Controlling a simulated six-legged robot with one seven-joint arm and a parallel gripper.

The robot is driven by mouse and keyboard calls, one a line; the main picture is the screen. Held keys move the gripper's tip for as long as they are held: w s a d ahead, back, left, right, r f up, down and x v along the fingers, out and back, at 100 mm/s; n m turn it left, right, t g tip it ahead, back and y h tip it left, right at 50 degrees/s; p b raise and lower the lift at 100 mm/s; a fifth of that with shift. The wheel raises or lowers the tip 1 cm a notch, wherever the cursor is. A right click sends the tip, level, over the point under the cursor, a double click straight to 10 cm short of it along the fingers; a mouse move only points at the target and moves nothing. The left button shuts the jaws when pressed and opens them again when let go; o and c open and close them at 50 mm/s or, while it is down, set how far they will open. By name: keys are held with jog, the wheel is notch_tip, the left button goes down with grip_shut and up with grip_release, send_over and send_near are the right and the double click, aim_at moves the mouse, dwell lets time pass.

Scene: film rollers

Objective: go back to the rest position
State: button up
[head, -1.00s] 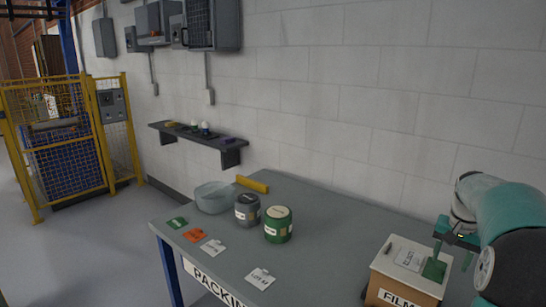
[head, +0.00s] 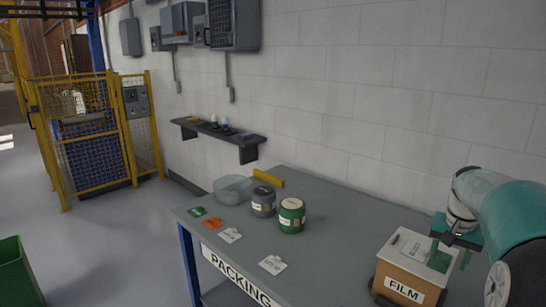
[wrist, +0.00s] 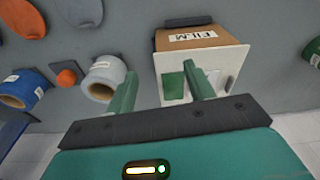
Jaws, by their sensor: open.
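My gripper (head: 450,254) is at the right of the head view, at the end of my teal and white arm. Its two green fingers stand apart in the wrist view (wrist: 162,88), with nothing between them. The brown box marked FILM (head: 404,290), with a pale lid (head: 412,246), is on the table just below and beside the fingers. The wrist view shows the box (wrist: 190,40) beyond the fingertips. Whether the fingers touch it cannot be told.
The grey packing table (head: 335,240) holds a grey canister (head: 263,203), a green canister (head: 291,217), a clear bowl (head: 233,189) and several label cards. The wrist view shows a blue roll (wrist: 22,90), a white roll (wrist: 105,76) and an orange ball (wrist: 67,77). A green bin (head: 18,275) stands lower left.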

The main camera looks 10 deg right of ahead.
jog(key=s+a+r+n+t, duration=0.1)
jog(key=a+r, duration=0.1)
jog(key=a, duration=0.4)
jog(key=s+a+r+n, duration=0.1)
jog(key=a+r+n, duration=0.1)
jog(key=a, duration=0.5)
jog(key=s+a+f+n+t, duration=0.1)
jog(key=s+a+n, duration=0.2)
jog(key=s+a, duration=0.4)
jog(key=s+a+f+n+t+y, duration=0.1)
jog(key=s+a+f+n+t, duration=0.1)
jog(key=s+a, duration=0.6)
jog(key=a+n, duration=0.1)
jog(key=a, duration=0.5)
jog(key=shift+a, duration=0.35)
